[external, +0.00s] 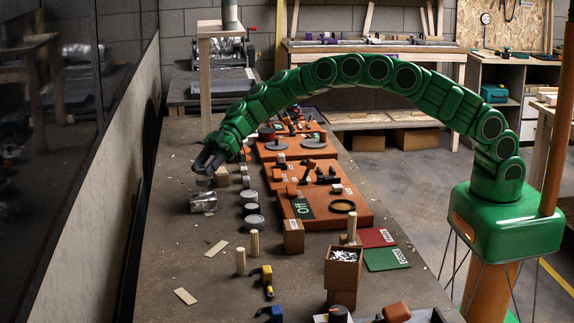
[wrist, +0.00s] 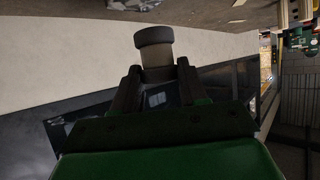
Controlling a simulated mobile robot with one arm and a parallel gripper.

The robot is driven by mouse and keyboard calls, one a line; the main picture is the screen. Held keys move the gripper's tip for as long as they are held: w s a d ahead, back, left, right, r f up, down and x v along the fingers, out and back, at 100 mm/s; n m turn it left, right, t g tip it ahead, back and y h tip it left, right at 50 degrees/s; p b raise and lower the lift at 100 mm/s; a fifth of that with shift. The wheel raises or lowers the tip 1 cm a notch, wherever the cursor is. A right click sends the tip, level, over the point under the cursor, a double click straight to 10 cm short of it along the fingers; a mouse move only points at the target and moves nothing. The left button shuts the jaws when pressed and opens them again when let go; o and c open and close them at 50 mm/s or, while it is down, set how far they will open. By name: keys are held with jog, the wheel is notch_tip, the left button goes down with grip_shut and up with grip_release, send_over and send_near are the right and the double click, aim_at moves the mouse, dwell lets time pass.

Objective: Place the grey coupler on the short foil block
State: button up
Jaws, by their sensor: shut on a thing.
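My gripper (external: 206,165) is at the far left end of my green arm, pointing down over the workbench. In the wrist view my gripper (wrist: 157,75) is shut on the grey coupler (wrist: 154,38), a short cylinder with a darker, wider end beyond the fingertips. In the external view the coupler is small and dim below the fingers. A shiny foil block (external: 203,203) sits on the bench just below and in front of my gripper. I cannot tell whether the coupler touches it. The block does not show clearly in the wrist view.
A row of grey round pieces (external: 251,209) stands right of the foil block. Orange panels (external: 325,212) with knobs and levers lie farther right. Wooden pegs (external: 241,261) and a yellow clamp (external: 267,278) are nearer the camera. The bench is mostly bare to the block's left.

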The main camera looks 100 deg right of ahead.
jog(key=shift+w+f, duration=0.2)
jog(key=shift+f, duration=1.5)
jog(key=shift+f, duration=0.15)
jog(key=o, duration=1)
